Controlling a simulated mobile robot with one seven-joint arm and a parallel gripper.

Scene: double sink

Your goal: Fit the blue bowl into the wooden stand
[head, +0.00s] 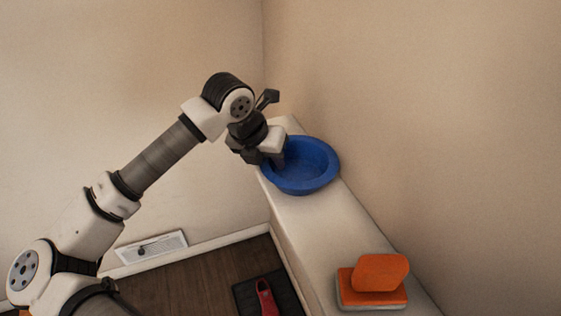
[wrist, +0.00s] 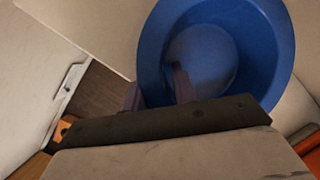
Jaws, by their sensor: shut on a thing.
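The blue bowl (head: 307,168) is at the far part of a narrow white ledge, its open side facing up. My gripper (head: 272,162) is at the bowl's left rim, shut on it, with one finger inside the bowl. In the wrist view the bowl (wrist: 262,50) fills the upper right, and my gripper's fingers (wrist: 158,92) straddle its near wall. I cannot tell whether the bowl rests on the ledge or hangs just above it. No wooden stand can be made out in either view.
The white ledge (head: 325,222) runs along the right wall. Below are a dark wooden floor (head: 195,280), a dark mat with a red item (head: 265,295), and a wall vent (head: 152,248). The ledge's middle is clear.

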